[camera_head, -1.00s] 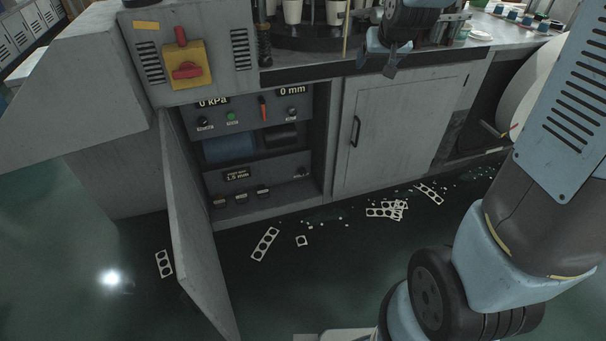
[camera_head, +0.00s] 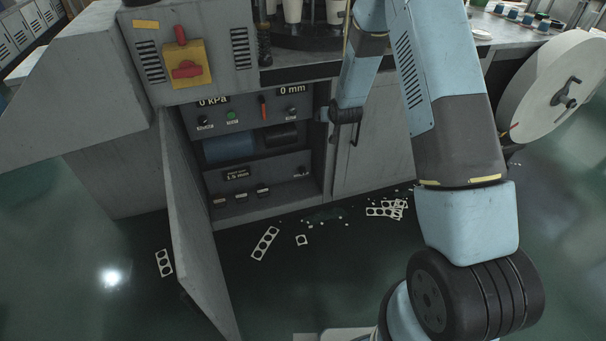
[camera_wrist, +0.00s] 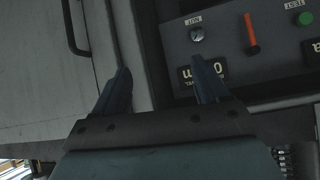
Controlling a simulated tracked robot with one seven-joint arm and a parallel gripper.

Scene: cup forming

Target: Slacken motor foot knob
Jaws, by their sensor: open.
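The open cabinet bay holds a blue drum-like body (camera_head: 228,148), possibly the motor, with a dark cylinder (camera_head: 282,137) beside it. Below, several small pale-topped parts (camera_head: 241,197) stand in a row on the bay floor; I cannot tell whether one is the motor foot knob. A small dark knob (camera_head: 303,172) is at the lower right of the bay. My gripper (camera_wrist: 160,66) is open and empty in the wrist view, its fingers apart before the bay's right edge and upper panel. In the head view, its fingers are too small and dark to make out.
The upper panel has a red lever (camera_head: 263,107), a green button (camera_head: 231,115) and a 0 mm display (camera_wrist: 203,72). An open door (camera_head: 190,225) stands left of the bay. A closed door (camera_head: 375,150) is right. Punched scraps (camera_head: 265,243) lie on the floor.

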